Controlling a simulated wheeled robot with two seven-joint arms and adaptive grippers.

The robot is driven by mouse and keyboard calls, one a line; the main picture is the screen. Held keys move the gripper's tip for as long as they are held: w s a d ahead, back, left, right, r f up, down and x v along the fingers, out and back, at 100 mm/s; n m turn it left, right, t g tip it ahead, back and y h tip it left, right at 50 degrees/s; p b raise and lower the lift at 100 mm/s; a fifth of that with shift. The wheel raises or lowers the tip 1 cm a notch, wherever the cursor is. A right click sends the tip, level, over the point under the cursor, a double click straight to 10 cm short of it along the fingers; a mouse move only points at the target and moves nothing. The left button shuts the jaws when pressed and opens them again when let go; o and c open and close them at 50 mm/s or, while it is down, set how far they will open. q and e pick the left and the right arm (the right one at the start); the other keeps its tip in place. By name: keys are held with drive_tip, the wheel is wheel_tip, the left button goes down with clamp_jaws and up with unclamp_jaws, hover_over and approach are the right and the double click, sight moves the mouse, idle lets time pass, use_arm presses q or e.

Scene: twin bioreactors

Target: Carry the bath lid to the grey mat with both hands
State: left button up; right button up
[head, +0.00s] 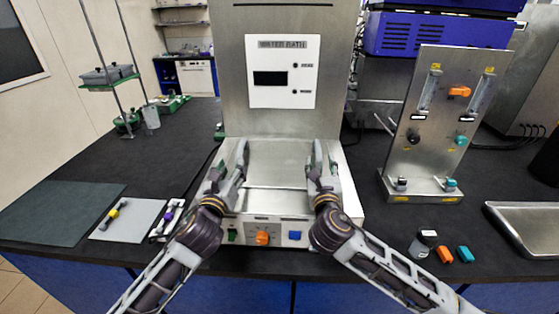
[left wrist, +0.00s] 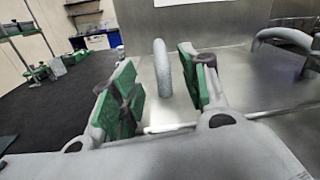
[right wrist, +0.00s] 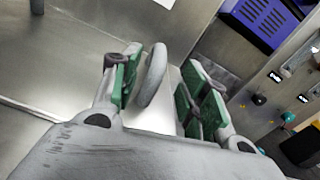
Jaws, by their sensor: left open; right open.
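The bath lid (head: 278,165) is a flat metal plate on top of the water bath (head: 264,222). It has a grey loop handle at each side. My left gripper (head: 229,163) is open at the left handle (left wrist: 161,68), whose loop stands between the green finger pads with gaps visible. My right gripper (head: 325,162) is open at the right handle (right wrist: 150,75), which stands between its pads, closer to the left finger. At the far left of the bench lie a dark grey-green mat (head: 55,212) and a lighter grey mat (head: 140,213).
Small coloured items lie on and beside the lighter mat. The water bath's upright panel (head: 230,60) rises behind the lid. A metal stand with tubes (head: 420,150) is to the right. A small jar (head: 420,246) and a metal tray (head: 520,225) are at the right front.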

sight(237, 157)
use_arm(q)
drive_tip(key=shift+w+d, duration=0.25)
drive_tip(key=shift+w, duration=1.25)
drive_tip(key=shift+w+d, duration=0.25)
drive_tip(key=shift+w, duration=1.3)
drive_tip(key=shift+w+d, duration=0.25)
drive_tip(key=shift+w, duration=1.25)
use_arm(e)
drive_tip(key=shift+w+d, duration=0.2)
drive_tip(key=shift+w, duration=2.1)
drive_tip(key=shift+w+d, duration=0.2)
drive_tip(key=shift+w, duration=2.1)
use_arm(q)
clamp_jaws()
use_arm(e)
clamp_jaws()
use_arm(q)
drive_tip(key=shift+r, duration=0.1)
